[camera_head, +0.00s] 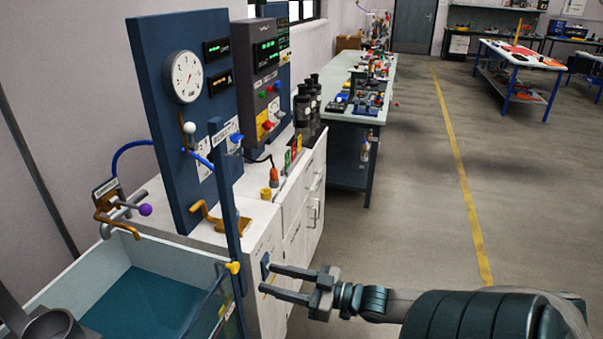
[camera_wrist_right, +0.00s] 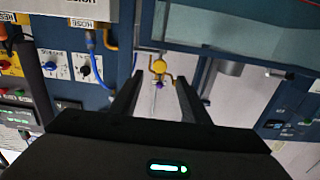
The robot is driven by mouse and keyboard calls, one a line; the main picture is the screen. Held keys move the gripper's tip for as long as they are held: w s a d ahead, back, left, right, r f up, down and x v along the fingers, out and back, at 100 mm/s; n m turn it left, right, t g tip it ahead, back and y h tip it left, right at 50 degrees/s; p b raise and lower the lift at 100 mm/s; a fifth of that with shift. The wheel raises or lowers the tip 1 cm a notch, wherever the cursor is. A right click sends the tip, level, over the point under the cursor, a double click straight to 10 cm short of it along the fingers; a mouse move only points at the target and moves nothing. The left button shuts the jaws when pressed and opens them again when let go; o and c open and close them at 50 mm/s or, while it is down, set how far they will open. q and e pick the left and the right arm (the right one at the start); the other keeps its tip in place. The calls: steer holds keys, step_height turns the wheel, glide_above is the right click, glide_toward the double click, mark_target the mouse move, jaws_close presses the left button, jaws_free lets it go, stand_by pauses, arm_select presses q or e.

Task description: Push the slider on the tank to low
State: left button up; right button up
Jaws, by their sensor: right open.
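The tank (camera_head: 166,240) is an open, pale-walled basin of teal water at the lower left of the head view. It also shows at the top of the wrist view (camera_wrist_right: 245,22). A dark blue upright post (camera_head: 226,195) stands at its right side, with a small yellow knob (camera_head: 233,267) low on it, which looks like the slider. My right gripper (camera_head: 267,278) is open and empty, to the right of this knob and apart from it. In the right wrist view a yellow knob (camera_wrist_right: 159,67) shows between and beyond the open fingertips (camera_wrist_right: 158,82).
A blue panel (camera_head: 150,110) with a round gauge (camera_head: 186,77) stands behind the tank on a white cabinet (camera_head: 286,215). A brass tap (camera_head: 118,222) and a purple knob (camera_head: 145,210) are at the tank's back. The floor (camera_head: 405,190) to the right is clear.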

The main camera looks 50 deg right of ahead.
arm_select(q)
steer(key=shift+t, duration=0.5)
steer(key=shift+w+d+b, duration=0.1)
steer(key=shift+w+d, duration=0.15)
steer(key=shift+w, duration=0.4)
steer(key=shift+w+d+b, duration=0.15)
steer(key=shift+w+d, duration=0.15)
steer(key=shift+w, duration=0.3)
steer(key=shift+w+d+b, duration=0.1)
steer(key=shift+w+d, duration=0.15)
steer(key=shift+w, duration=0.4)
arm_select(e)
steer(key=v, duration=0.6)
arm_select(q)
steer(key=shift+r, duration=0.1)
steer(key=shift+s, duration=0.25)
steer(key=shift+a, duration=0.1)
